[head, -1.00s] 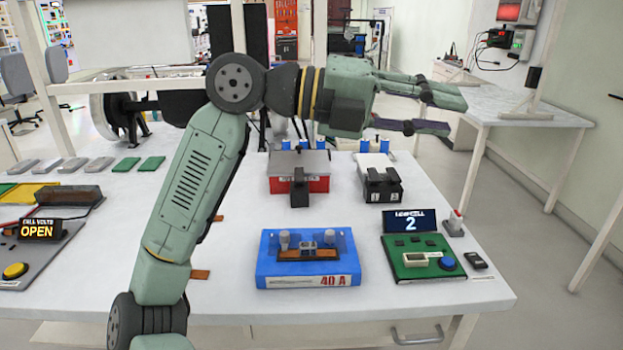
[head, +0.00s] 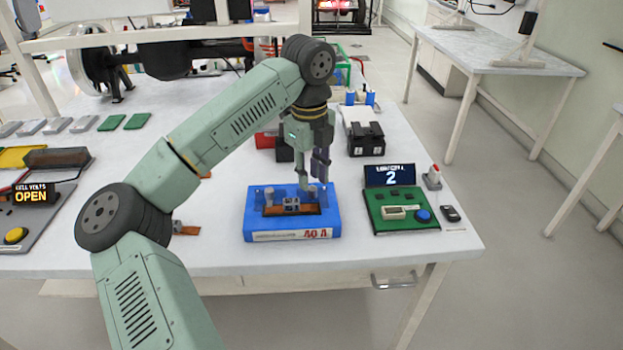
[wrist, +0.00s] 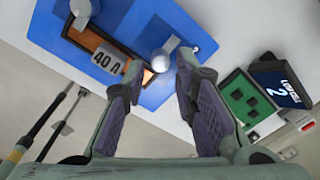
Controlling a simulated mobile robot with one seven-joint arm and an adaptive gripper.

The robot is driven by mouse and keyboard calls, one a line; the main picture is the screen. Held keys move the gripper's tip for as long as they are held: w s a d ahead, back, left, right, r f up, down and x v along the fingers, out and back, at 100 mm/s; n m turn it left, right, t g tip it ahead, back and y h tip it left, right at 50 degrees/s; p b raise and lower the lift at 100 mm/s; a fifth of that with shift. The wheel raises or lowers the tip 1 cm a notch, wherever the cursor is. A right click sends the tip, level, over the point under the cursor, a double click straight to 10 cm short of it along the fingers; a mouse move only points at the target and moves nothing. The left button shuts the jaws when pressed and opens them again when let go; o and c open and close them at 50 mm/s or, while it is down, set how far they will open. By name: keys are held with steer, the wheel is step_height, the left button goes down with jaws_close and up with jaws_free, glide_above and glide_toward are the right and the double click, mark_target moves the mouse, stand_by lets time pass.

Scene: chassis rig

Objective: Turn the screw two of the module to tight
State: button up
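The blue module (head: 260,225) marked 40 A lies flat on the table, and it also fills the top of the wrist view (wrist: 55,25). It carries a brown strip (head: 274,210) and two grey knob-like screws. One screw shows at the left (head: 269,193) and at the top left of the wrist view (wrist: 81,8). The other screw (wrist: 161,61), at the module's right, is partly hidden by my fingers in the head view. My gripper (head: 313,178) points down over the module's right part. Its fingers (wrist: 162,64) are open, with that screw in line with the gap; contact cannot be told.
A green board (head: 384,219) with a display reading 2 (head: 390,175) and a blue button stands to the right. A black-and-white box (head: 366,139) and a red box (head: 266,140) are behind.

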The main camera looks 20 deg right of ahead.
mark_target(312, 188)
steer(key=shift+f, duration=1.5)
jaws_close()
